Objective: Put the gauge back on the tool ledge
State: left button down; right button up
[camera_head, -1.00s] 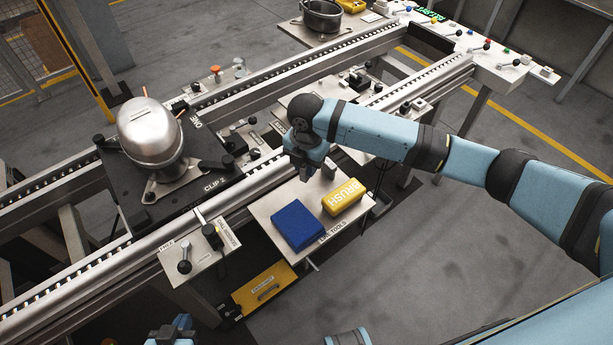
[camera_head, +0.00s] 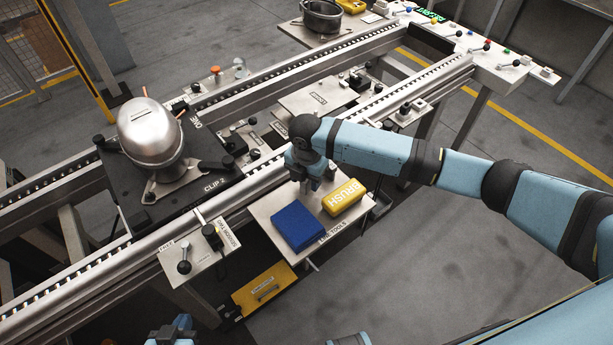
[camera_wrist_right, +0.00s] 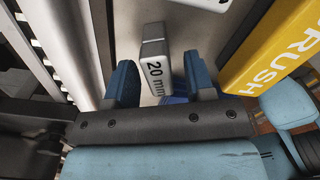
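The gauge, a pale block marked "20 mm" (camera_wrist_right: 154,66), is between the dark blue fingers of my right gripper (camera_wrist_right: 161,82) in the right wrist view. A gap shows between the gauge and the right-hand finger, so the gripper looks open around it. In the head view, my right gripper (camera_head: 312,186) is low over the back part of the tool ledge (camera_head: 268,208), where it mostly hides the gauge. I cannot tell whether the gauge touches the ledge. My left gripper (camera_head: 182,322) shows only partly at the bottom edge; its fingers are unclear.
A blue cloth or pad (camera_head: 298,226) and a yellow brush block (camera_head: 344,197) lie on the ledge, close to the right gripper. The conveyor rail (camera_head: 232,202) runs behind it. A silver compressor (camera_head: 150,133) sits on a black pallet to the left. A small lever panel (camera_head: 200,254) adjoins the ledge.

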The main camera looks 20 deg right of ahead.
jog(key=shift+r, duration=0.1)
notch_tip(320, 180, up, 12)
dwell(0.6)
dwell(0.4)
